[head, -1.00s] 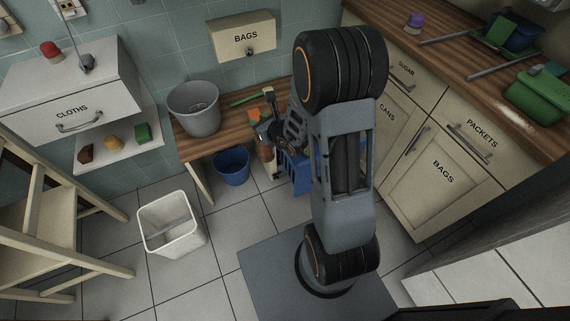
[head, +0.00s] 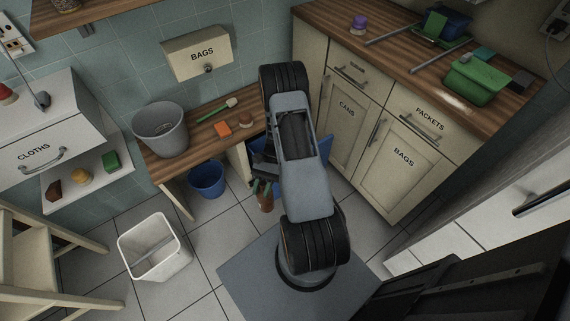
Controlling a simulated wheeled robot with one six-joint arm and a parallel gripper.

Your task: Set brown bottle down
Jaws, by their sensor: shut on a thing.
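The brown bottle (head: 265,202) shows as a small reddish-brown shape just left of my arm, in front of the low wooden bench. My gripper (head: 262,187) is shut on its upper part. The bottle looks roughly upright. My arm links hide part of the gripper and the area to its right. I cannot tell from this view whether the bottle's base touches anything.
A blue bucket (head: 207,179) stands on the floor left of the bottle. A blue crate (head: 318,152) is partly hidden behind my arm. A white bin (head: 154,251) stands on the tiles.

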